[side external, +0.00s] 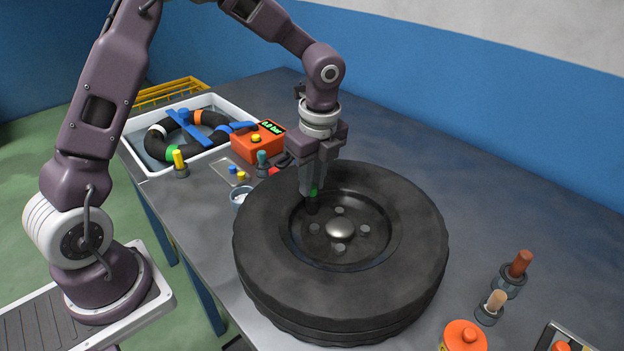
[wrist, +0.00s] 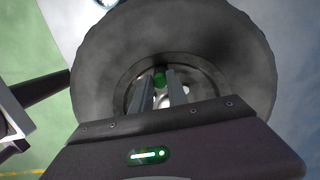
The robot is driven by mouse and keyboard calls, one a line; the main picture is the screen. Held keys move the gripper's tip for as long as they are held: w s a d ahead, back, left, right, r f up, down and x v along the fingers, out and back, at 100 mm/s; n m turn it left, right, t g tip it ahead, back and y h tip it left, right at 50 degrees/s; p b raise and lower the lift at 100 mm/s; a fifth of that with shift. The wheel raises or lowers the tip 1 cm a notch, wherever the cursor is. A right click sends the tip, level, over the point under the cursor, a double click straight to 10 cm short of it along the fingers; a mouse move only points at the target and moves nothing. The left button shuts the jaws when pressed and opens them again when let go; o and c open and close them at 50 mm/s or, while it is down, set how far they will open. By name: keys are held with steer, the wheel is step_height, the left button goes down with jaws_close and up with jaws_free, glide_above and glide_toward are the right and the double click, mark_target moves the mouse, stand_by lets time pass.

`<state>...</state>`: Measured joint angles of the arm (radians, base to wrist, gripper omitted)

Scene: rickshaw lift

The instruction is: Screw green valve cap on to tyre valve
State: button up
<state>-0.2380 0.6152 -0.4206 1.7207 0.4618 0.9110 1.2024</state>
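The tyre (side external: 270,230) lies flat on the table with its dark wheel rim (side external: 375,235) facing up. My gripper (side external: 313,192) points down over the left part of the rim. The small green valve cap (side external: 314,191) is between its fingertips, and the fingers look shut on it. In the wrist view the green cap (wrist: 160,80) fills the gap between the two finger ends. The dark tyre valve (side external: 312,206) stands just below the cap; I cannot tell whether they touch. The wrist view hides the valve behind the cap and fingers.
A white tray (side external: 150,172) holding an inner tube stands at the back left, beside an orange pressure gauge box (side external: 257,142). Handled tools (side external: 517,266) and an orange-lidded jar (side external: 463,337) stand at the front right. The table's right rear is clear.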

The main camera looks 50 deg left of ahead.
jaws_close()
steer(key=o, duration=0.7)
jaws_free()
steer(key=shift+c, duration=0.2)
steer(key=shift+o, duration=1.2)
steer(key=shift+r, duration=3.5)
